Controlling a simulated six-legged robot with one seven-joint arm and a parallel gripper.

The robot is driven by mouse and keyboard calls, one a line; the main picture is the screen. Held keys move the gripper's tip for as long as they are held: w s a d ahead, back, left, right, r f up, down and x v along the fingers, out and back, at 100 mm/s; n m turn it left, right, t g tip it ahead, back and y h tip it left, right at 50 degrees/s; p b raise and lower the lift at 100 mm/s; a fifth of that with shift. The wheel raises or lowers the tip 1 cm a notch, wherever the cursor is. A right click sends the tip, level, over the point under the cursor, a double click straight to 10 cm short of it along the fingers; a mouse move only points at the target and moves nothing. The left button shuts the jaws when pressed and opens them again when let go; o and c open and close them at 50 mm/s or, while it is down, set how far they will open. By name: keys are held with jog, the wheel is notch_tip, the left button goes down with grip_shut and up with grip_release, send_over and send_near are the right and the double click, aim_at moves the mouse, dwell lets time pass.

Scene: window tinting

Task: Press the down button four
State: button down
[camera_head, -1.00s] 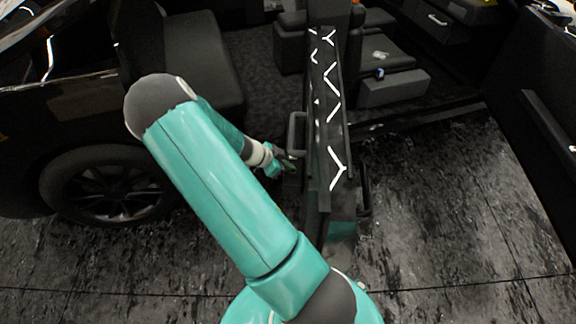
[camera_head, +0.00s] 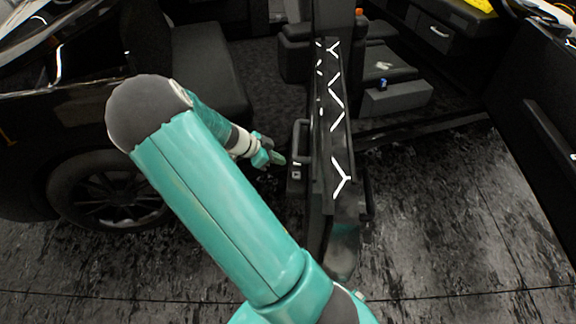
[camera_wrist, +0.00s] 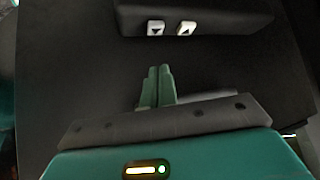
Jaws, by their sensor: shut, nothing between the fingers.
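Two small white buttons sit side by side on a dark raised panel in the wrist view. The left button (camera_wrist: 156,28) bears a dark triangle that seems to point down. The right button (camera_wrist: 186,28) bears one that seems to point up. My gripper (camera_wrist: 158,70) is shut and empty, its fingertips below the buttons in that view and apart from them. In the head view, my gripper (camera_head: 279,159) is just left of the dark button panel (camera_head: 297,186), with a small gap between them. The buttons look tiny there, and no number is readable.
A tall dark door (camera_head: 325,150) with white zigzag lights stands upright and carries the panel and a handle. A car wheel (camera_head: 110,190) is at the left. A grey box (camera_head: 397,98) lies behind the door. The floor at the right is clear.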

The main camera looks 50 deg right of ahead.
jog(key=v, duration=0.3)
jog(key=shift+w, duration=0.1)
